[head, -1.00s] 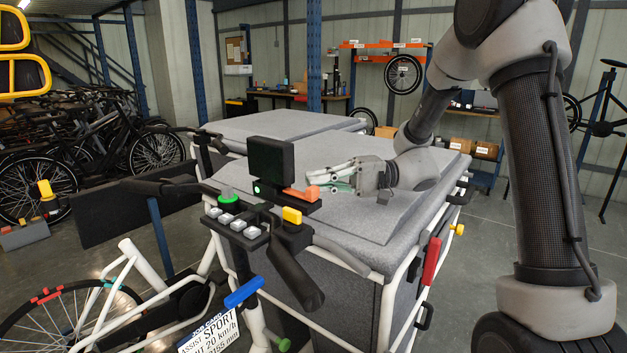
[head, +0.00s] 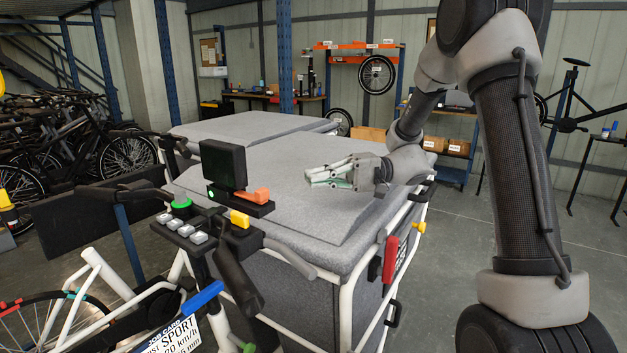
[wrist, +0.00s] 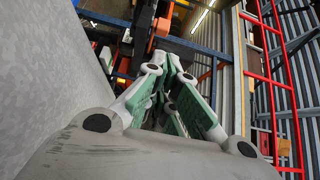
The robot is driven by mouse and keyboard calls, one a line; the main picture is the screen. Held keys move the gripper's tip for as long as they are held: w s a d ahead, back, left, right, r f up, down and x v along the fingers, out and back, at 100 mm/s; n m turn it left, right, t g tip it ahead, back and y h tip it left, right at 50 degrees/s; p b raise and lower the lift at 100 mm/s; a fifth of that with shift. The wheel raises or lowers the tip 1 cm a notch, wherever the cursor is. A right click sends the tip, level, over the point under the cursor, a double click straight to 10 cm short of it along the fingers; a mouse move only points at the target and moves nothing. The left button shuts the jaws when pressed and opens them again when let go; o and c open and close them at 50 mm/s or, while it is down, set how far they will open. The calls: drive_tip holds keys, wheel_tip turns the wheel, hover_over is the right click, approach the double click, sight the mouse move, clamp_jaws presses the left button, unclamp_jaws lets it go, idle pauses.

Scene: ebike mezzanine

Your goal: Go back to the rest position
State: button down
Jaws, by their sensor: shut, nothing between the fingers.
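My gripper (head: 308,177) is shut and empty. It hovers over the grey cargo box lid (head: 300,225) of the bike, to the right of the black display (head: 223,165) on the handlebar, with a clear gap between them. In the wrist view my gripper (wrist: 172,75) shows its green-lined fingers drawn together, with nothing between them. The handlebar console carries an orange lever (head: 257,195), a yellow block (head: 240,219), a green button (head: 181,204) and several grey buttons (head: 183,231).
A second grey box (head: 245,128) stands behind. A red handle (head: 390,259) and a yellow knob (head: 419,227) stick out on the box's right side. Bikes (head: 70,150) stand at the left. Shelves and a workbench (head: 260,97) are at the back. The floor (head: 460,225) at right is open.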

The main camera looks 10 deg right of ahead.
drive_tip(key=s+d+g+h, duration=0.15)
drive_tip(key=s+h, duration=0.35)
drive_tip(key=s, duration=0.5)
drive_tip(key=s+d+t+h, duration=0.4)
drive_tip(key=s+d+h, duration=0.2)
drive_tip(key=d, duration=0.4)
drive_tip(key=s+d+m+t+h, duration=0.1)
drive_tip(key=s+d+t+h, duration=0.3)
drive_tip(key=d, duration=0.7)
drive_tip(key=s+h, duration=0.1)
drive_tip(key=h, duration=0.1)
drive_tip(key=shift+s+d+r+h, duration=0.15)
drive_tip(key=shift+s+r+h, duration=0.1)
drive_tip(key=shift+s+h, duration=0.15)
